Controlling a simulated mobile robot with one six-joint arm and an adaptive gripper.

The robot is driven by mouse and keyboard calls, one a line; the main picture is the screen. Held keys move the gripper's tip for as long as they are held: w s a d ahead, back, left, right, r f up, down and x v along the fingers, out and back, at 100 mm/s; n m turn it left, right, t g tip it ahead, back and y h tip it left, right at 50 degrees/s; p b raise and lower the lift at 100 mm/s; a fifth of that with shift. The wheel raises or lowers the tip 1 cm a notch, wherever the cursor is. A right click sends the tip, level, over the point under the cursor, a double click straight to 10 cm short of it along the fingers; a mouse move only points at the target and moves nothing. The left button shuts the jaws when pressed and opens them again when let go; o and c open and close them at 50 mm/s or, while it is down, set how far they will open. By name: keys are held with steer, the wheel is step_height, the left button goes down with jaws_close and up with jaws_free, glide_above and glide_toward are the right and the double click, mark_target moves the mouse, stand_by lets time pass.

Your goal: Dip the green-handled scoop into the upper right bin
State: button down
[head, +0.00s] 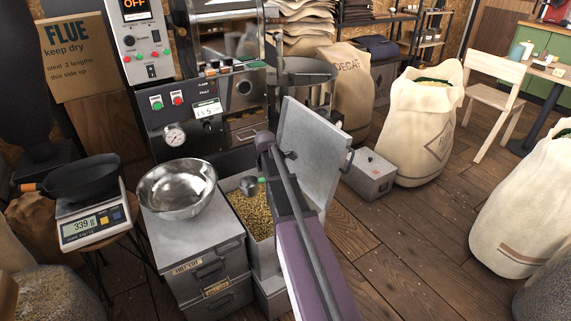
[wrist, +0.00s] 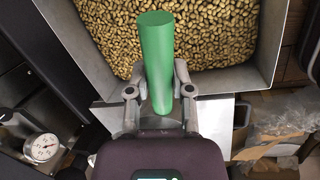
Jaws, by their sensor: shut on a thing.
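In the wrist view my gripper (wrist: 160,74) is shut on the green handle (wrist: 156,45) of the scoop, one finger on each side. The upper right bin (wrist: 218,82) lies beneath and beyond the fingers, full of pale greenish-brown beans. In the head view the upper right bin (head: 234,183) stands open, and a small grey-green part of the scoop (head: 249,186) shows over the beans. My arm hides the gripper there. Whether the scoop touches the beans I cannot tell.
A raised grey lid (head: 309,150) stands right of the bin. A steel bowl (head: 177,188) sits on the closed bin to its left. A scale (head: 94,216) with a dark pan is farther left. The roaster panel (head: 180,110) rises behind. A metal box (head: 369,175) stands on the floor.

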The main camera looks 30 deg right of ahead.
steer(key=w+d+r+m, duration=0.1)
steer(key=d, duration=0.6)
steer(key=shift+w+g+h+p, duration=0.3)
steer(key=shift+w+p, duration=0.05)
steer(key=shift+w, duration=0.05)
steer(key=shift+a, duration=0.1)
step_height(320, 180, down, 17)
steer(key=a+g+h+b, duration=0.1)
steer(key=h+b, duration=0.3)
steer(key=b, duration=1.6)
steer(key=shift+w+a+g+h, duration=0.2)
steer(key=shift+w+g+h, duration=0.1)
steer(key=shift+h, duration=0.1)
steer(key=shift+r+y+p, duration=0.75)
steer(key=shift+y+p, duration=0.15)
steer(key=shift+p, duration=0.55)
stand_by(0.3)
steer(key=shift+r+t+y+p, duration=0.45)
steer(key=shift+y+p, duration=0.35)
steer(key=shift+y, duration=0.05)
steer(key=shift+r+t+y+p, duration=0.4)
steer(key=shift+t+y+p, duration=0.05)
steer(key=shift+y+p, duration=0.4)
